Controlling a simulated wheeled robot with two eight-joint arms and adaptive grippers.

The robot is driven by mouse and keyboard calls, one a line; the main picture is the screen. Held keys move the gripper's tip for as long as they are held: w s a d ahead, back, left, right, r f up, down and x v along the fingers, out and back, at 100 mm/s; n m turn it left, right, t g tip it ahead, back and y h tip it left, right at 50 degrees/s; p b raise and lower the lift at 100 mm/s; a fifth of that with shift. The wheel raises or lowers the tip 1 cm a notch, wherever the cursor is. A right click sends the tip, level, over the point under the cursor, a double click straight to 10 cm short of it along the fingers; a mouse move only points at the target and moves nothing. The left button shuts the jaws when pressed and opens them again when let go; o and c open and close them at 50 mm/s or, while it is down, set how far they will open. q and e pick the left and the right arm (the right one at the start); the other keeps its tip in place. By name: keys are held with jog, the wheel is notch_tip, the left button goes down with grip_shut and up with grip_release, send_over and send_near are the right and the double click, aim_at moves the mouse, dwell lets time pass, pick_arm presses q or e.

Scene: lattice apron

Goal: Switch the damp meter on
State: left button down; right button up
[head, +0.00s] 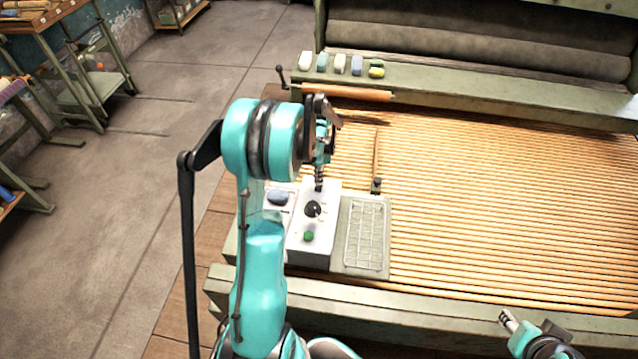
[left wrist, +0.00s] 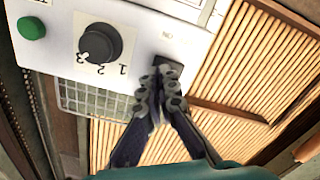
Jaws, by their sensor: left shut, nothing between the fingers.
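The damp meter (head: 318,240) is a pale box with a black dial (head: 313,208) and a green button (head: 308,236), at the near left of the slatted bed. In the left wrist view the dial (left wrist: 100,43), marked 1, 2, 3, and the green button (left wrist: 31,28) show on its face (left wrist: 140,30). A dark switch (left wrist: 168,64) sits beside a small upside-down ON label. My left gripper (head: 319,186) is shut and empty, its tips at the switch, partly covering it; I cannot tell whether they touch. My right gripper (head: 507,320) is at the lower right, away from the meter.
A grey-green panel with a pale grid (head: 365,235) lies right of the meter. A blue object (head: 278,197) is left of it. Several small coloured blocks (head: 340,64) stand on the back rail. The slatted bed (head: 500,200) is clear to the right.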

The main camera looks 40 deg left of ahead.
aim_at(318, 188)
pick_arm(q)
jog(key=shift+r+p, duration=1.35)
jog(key=shift+r, duration=1)
